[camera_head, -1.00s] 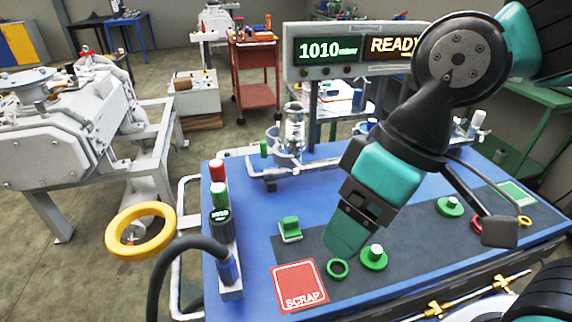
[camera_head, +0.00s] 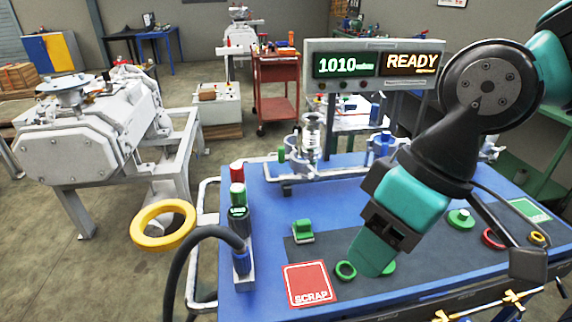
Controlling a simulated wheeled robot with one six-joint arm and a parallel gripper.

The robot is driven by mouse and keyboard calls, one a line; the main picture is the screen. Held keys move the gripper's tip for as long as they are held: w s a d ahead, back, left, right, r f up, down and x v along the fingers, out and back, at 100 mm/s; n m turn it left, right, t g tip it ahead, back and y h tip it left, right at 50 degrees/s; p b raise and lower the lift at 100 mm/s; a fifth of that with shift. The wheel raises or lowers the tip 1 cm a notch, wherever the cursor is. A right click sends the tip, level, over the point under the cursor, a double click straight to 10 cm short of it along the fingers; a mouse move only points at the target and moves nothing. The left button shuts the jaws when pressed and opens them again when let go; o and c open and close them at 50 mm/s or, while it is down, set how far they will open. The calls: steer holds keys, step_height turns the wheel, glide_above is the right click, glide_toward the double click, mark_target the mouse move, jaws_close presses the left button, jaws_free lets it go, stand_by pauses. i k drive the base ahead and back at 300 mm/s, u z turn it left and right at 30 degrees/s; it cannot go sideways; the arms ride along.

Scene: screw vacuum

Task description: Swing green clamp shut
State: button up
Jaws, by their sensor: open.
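A metal clamp with a green knob (camera_head: 282,156) sits around the foot of the glass-and-metal fitting (camera_head: 310,134) at the back left of the blue bench. Whether its swing arm stands open is too small to tell. A second clamp, blue (camera_head: 382,147), is on the fitting to its right. My gripper (camera_head: 366,262) points down over the dark mat at the front, well in front of and to the right of the green-knobbed clamp. Its jaws are open.
A post with red and green caps (camera_head: 238,215) and a black hose stand at left. A display (camera_head: 375,64) reads 1010 and READY.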

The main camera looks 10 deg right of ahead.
mark_target(298, 166)
steer(key=k, duration=0.35)
steer(key=u, duration=1)
steer(key=i, duration=0.6)
steer(key=z, duration=1)
